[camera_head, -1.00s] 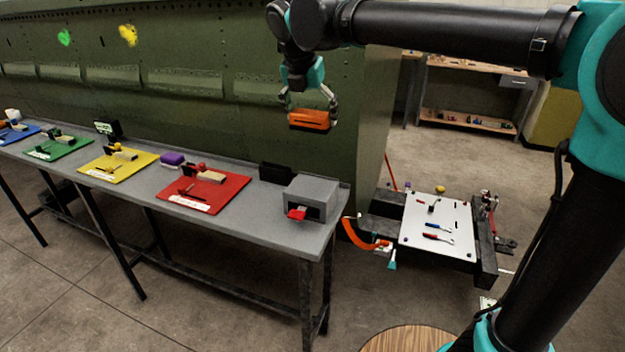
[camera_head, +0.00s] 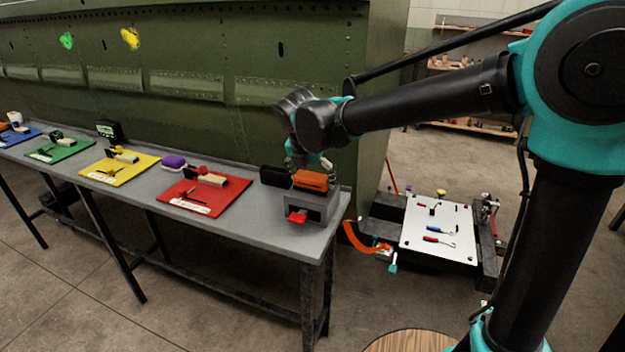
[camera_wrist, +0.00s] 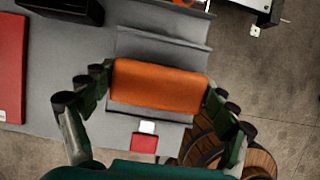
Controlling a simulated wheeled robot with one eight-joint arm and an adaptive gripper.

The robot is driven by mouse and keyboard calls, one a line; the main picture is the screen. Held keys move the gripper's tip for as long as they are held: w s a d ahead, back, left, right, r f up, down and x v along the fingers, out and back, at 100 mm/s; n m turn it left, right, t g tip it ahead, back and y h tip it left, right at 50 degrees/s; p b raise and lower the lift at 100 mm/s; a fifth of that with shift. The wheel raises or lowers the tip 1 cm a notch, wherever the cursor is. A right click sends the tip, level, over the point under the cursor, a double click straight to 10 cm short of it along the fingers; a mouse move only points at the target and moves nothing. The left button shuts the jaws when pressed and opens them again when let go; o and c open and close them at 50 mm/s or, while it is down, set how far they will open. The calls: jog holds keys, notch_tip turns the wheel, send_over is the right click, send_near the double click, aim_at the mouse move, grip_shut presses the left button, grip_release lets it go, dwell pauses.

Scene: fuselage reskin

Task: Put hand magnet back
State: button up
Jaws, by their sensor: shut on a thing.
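An orange block (camera_head: 311,180), likely the hand magnet, is between the fingers of my gripper (camera_head: 312,166), just above or on top of the grey box (camera_head: 322,209) at the right end of the bench. In the wrist view the orange block (camera_wrist: 158,86) lies crosswise, with my gripper's fingers (camera_wrist: 158,92) at its two ends. My gripper is shut on it. The grey box shows below it in the wrist view (camera_wrist: 163,48), with a red tab (camera_wrist: 144,143) at its front. Whether the block touches the box I cannot tell.
A black block (camera_head: 274,176) stands just left of the grey box. A red mat (camera_head: 225,200) with tools and a purple block (camera_head: 172,161) lie further left on the bench (camera_head: 262,226). The green fuselage wall (camera_head: 220,120) rises behind. A cart with a white board (camera_head: 440,228) stands right.

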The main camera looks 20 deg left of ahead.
jog(key=shift+f, duration=0.25)
jog(key=shift+f, duration=0.15)
jog(key=o, duration=1.1)
jog(key=shift+c, duration=0.2)
